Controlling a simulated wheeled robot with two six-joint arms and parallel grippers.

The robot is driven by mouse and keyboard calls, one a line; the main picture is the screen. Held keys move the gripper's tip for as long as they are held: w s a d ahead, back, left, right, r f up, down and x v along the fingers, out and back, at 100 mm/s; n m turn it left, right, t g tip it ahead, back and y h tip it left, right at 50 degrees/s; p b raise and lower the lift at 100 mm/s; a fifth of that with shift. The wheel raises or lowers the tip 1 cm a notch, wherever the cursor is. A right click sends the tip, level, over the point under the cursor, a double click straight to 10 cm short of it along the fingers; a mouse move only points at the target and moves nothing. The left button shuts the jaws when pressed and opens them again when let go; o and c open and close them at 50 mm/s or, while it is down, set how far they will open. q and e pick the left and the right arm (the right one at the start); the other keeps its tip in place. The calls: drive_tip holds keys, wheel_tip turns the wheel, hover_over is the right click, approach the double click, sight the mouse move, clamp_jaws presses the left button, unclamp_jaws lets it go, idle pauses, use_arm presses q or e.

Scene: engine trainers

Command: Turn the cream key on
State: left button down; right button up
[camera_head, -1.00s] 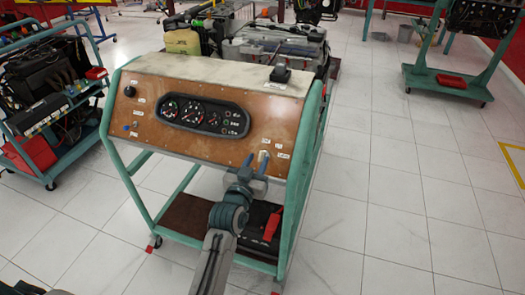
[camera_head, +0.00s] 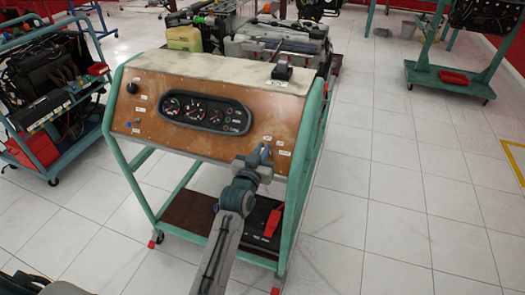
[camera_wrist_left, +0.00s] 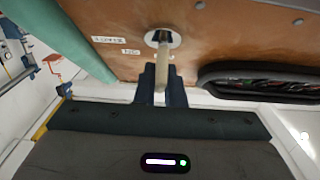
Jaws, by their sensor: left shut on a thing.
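The cream key (camera_wrist_left: 162,66) sticks out of a round metal lock in the brown instrument panel (camera_head: 210,140), near the panel's lower right part. My left gripper (camera_head: 261,153) reaches the panel from the front and its blue-grey fingers (camera_wrist_left: 162,82) are shut on the key, one on each side. The lock's metal collar (camera_wrist_left: 163,39) shows past the fingertips in the left wrist view. In the head view the fingers mostly cover the key. My right gripper is not in view.
A dark gauge cluster (camera_head: 205,112) sits left of the key. Small white labels (camera_head: 284,153) surround the lock. The panel is on a green-framed trainer (camera_head: 308,140) with an engine behind. Another trainer cart (camera_head: 65,110) stands left. The floor on the right (camera_head: 410,210) is clear.

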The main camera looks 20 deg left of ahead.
use_arm(q)
drive_tip(key=shift+f+m+h+b, duration=0.1)
drive_tip(key=shift+m+h+b, duration=0.4)
drive_tip(key=shift+m, duration=0.1)
drive_tip(key=m+h+b, duration=0.2)
drive_tip(key=m, duration=0.1)
drive_tip(key=shift+d+g+b, duration=0.1)
drive_tip(key=shift+g+b, duration=0.2)
drive_tip(key=shift+b, duration=0.05)
drive_tip(key=m+h+b, duration=0.1)
drive_tip(key=m+b, duration=0.1)
drive_tip(key=shift+f+g+h+b, duration=0.1)
drive_tip(key=shift+g+h+b, duration=0.2)
drive_tip(key=shift+b, duration=0.1)
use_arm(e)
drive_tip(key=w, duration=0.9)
use_arm(q)
drive_tip(key=m+g+h+b, duration=0.1)
drive_tip(key=m, duration=0.1)
drive_tip(key=m+h+b, duration=0.1)
drive_tip(key=m+b, duration=0.1)
drive_tip(key=shift+d+g, duration=0.1)
drive_tip(key=shift+g, duration=0.3)
drive_tip(key=shift+m+h, duration=0.3)
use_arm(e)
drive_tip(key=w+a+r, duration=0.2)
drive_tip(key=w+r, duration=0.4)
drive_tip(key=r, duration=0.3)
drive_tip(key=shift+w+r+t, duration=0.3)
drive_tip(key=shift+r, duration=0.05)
